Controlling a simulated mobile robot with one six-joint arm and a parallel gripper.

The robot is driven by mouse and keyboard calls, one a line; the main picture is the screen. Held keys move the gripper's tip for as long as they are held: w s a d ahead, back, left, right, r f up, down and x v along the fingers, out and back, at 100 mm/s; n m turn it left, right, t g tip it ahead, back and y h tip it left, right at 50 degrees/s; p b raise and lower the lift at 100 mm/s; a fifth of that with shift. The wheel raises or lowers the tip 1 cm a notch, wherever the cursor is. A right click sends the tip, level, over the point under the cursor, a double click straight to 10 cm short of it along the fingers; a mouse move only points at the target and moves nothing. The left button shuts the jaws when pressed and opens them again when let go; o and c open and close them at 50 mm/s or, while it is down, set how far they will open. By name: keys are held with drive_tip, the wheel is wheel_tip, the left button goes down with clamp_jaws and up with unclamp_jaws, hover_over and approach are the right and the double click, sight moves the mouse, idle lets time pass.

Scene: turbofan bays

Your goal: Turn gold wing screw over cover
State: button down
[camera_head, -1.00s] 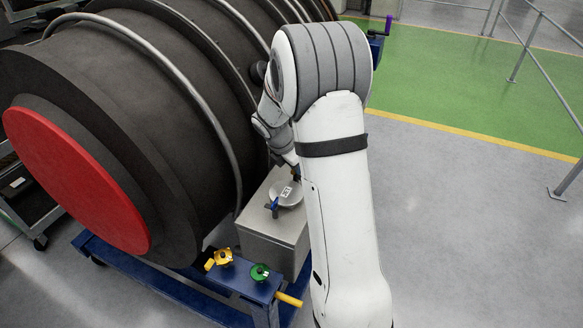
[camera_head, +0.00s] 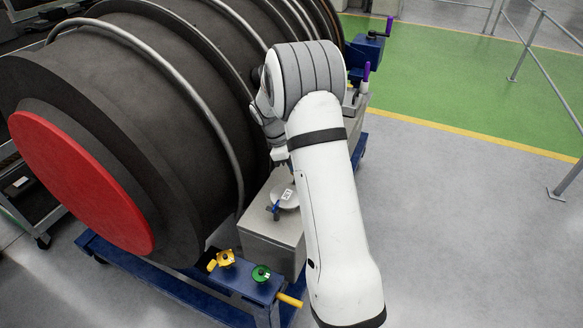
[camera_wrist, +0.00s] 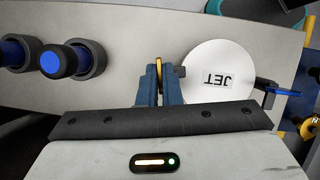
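The gold wing screw (camera_wrist: 159,76) stands edge-on between the two blue fingers of my gripper (camera_wrist: 159,88), beside the round white cover. The fingers sit close on either side of it, with almost no gap, and look shut on it. The cover (camera_wrist: 204,57) carries a JET label and lies just right of the fingers in the wrist view. In the head view the cover (camera_head: 285,203) shows on top of a grey box, but my arm hides the wing screw and the fingertips.
A blue lever (camera_wrist: 284,91) sticks out at the cover's right edge. Blue-capped fittings (camera_wrist: 55,62) stand left in the wrist view. Yellow (camera_head: 226,258) and green (camera_head: 261,273) knobs sit on the blue stand. The large dark engine (camera_head: 175,120) is left of my arm; open floor lies right.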

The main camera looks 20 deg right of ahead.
drive_tip(key=shift+d+m+g, duration=0.2)
drive_tip(key=shift+m+g, duration=0.1)
drive_tip(key=shift+m, duration=0.8)
drive_tip(key=shift+y, duration=0.3)
drive_tip(key=c, duration=1.6)
unclamp_jaws()
drive_tip(key=shift+a+r, duration=0.1)
drive_tip(key=v, duration=0.7)
drive_tip(key=shift+w+r, duration=0.1)
drive_tip(key=shift+r, duration=0.15)
drive_tip(key=shift+r, duration=0.1)
